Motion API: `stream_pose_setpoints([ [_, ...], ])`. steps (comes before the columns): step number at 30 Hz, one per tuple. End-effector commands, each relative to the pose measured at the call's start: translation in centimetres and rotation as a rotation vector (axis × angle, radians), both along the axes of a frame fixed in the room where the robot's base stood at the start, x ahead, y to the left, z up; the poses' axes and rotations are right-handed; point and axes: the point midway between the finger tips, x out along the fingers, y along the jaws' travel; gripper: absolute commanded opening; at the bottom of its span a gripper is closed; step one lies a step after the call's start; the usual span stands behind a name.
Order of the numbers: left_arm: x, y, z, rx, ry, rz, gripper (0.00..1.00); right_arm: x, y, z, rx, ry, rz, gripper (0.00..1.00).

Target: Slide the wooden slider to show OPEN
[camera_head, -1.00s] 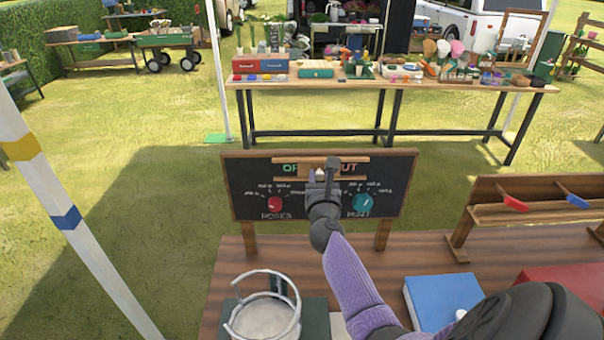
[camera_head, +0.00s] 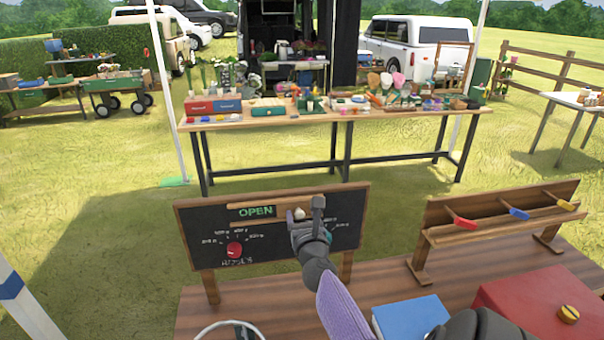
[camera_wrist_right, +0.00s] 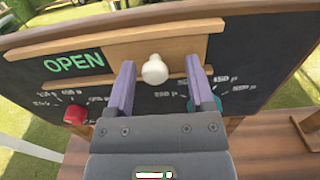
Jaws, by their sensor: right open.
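The chalkboard sign (camera_head: 195,235) stands on posts at the back of my table. The green word OPEN (camera_head: 255,211) shows whole on its left; it also shows in the wrist view (camera_wrist_right: 74,64). The wooden slider (camera_wrist_right: 186,52) sits between its rails to the right of OPEN, covering the other word. Its pale round knob (camera_wrist_right: 155,70) sticks out between the fingertips in the wrist view, with gaps on both sides. My right gripper (camera_head: 305,212) is open at the slider and hides part of it in the head view. My left gripper is out of view.
A red dial (camera_head: 234,249) and a teal dial (camera_wrist_right: 207,104) sit low on the board. A rack with coloured pegs (camera_head: 500,222), a blue box (camera_head: 408,318) and a red box (camera_head: 535,305) stand to the right. A wire-rimmed container (camera_head: 230,328) is at the front left.

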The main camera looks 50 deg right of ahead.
Motion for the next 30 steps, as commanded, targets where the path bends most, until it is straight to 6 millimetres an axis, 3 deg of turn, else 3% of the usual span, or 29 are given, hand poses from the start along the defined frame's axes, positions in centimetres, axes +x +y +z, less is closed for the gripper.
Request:
stream_pose_setpoints([
  [5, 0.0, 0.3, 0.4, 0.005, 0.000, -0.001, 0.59, -0.6, 0.6, 0.1, 0.000, 0.000, 0.002, 0.69],
  [11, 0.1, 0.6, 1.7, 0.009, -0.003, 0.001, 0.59, -4.1, 3.4, 0.2, 0.003, 0.002, -0.001, 0.69],
  [18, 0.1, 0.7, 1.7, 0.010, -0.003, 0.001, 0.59, -7.2, 6.0, 0.0, 0.001, 0.001, -0.001, 0.69],
  [30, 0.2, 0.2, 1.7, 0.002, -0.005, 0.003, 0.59, -7.6, 6.4, 0.0, -0.001, 0.001, -0.001, 0.69],
])
